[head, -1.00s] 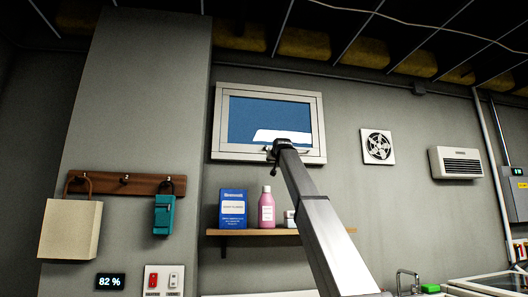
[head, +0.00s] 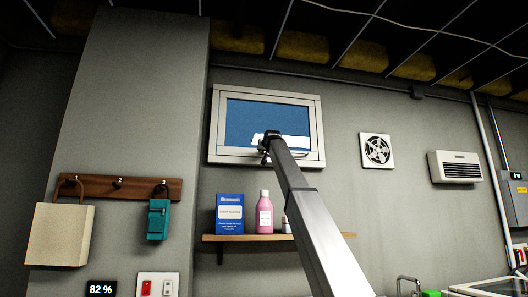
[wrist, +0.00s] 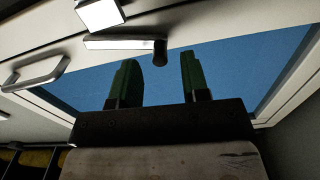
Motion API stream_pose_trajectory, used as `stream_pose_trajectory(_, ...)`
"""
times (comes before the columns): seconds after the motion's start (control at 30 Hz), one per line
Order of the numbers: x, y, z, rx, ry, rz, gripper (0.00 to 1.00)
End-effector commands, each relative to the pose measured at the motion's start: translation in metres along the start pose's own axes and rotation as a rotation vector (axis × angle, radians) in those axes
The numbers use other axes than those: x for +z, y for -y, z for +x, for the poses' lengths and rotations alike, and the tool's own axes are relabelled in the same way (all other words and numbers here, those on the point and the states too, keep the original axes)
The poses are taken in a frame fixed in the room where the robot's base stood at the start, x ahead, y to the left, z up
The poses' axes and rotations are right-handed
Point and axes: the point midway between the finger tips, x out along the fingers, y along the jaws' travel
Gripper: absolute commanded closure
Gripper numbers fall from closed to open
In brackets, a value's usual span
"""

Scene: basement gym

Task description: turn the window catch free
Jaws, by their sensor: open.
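The window (head: 214,125) is a pale frame around a blue pane, high on the wall. My gripper (head: 264,150) is in front of its lower part in the head view, where my arm hides the catch. In the wrist view, the catch is a white block (wrist: 100,14) on the frame with a pale lever (wrist: 115,43) ending in a dark knob (wrist: 160,52). My gripper (wrist: 157,72) is open, its two green fingers apart and empty. The knob appears between and just beyond the fingertips; contact cannot be told.
A pale bar handle (wrist: 36,74) is on the frame beside the catch. Below the window, a shelf (head: 250,238) holds a blue box (head: 230,213) and a pink bottle (head: 264,212). A fan vent (head: 376,150) and a heater (head: 456,167) are to the right.

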Motion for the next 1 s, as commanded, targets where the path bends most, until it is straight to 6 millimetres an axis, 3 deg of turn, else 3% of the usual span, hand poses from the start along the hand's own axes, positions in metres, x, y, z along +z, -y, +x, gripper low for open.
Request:
stream_pose_trajectory(0.13,-0.001,0.000,0.018,0.000,-0.001,0.000,0.58)
stream_pose_trajectory(0.43,0.000,0.000,0.021,0.000,-0.001,0.000,0.58)
stream_pose_trajectory(0.47,0.000,0.000,0.021,0.000,-0.001,0.000,0.61)
stream_pose_trajectory(0.57,0.000,0.000,0.021,0.000,-0.001,0.000,0.94)
stream_pose_trajectory(0.6,0.000,0.000,0.021,0.000,-0.001,0.000,1.00)
stream_pose_trajectory(0.8,0.001,0.000,0.021,0.000,-0.001,-0.016,1.00)
stream_pose_trajectory(1.0,0.008,0.001,0.021,0.000,0.000,-0.155,1.00)
